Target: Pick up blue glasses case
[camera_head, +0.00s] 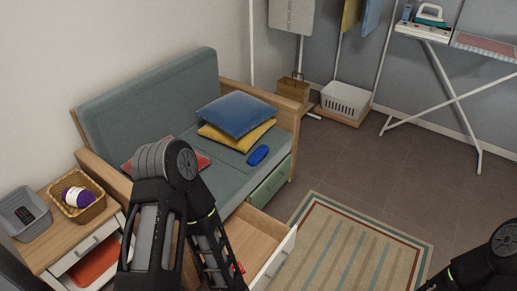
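The blue glasses case (258,155) lies on the grey-green seat of the sofa (228,168), near its front edge and in front of the stacked cushions. Nothing covers it, and no gripper touches it. My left arm rises in front of the sofa's left part and bends back down to the bottom edge. My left gripper cannot be made out. Only part of my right arm shows at the lower right corner, and its gripper is outside the picture.
A blue cushion (236,114) lies on a yellow cushion (238,136). An open drawer (275,262) juts out below the sofa, beside my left arm. A side table (45,252) with a basket (90,211) and grey bin stands left. The striped rug (345,250) is clear.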

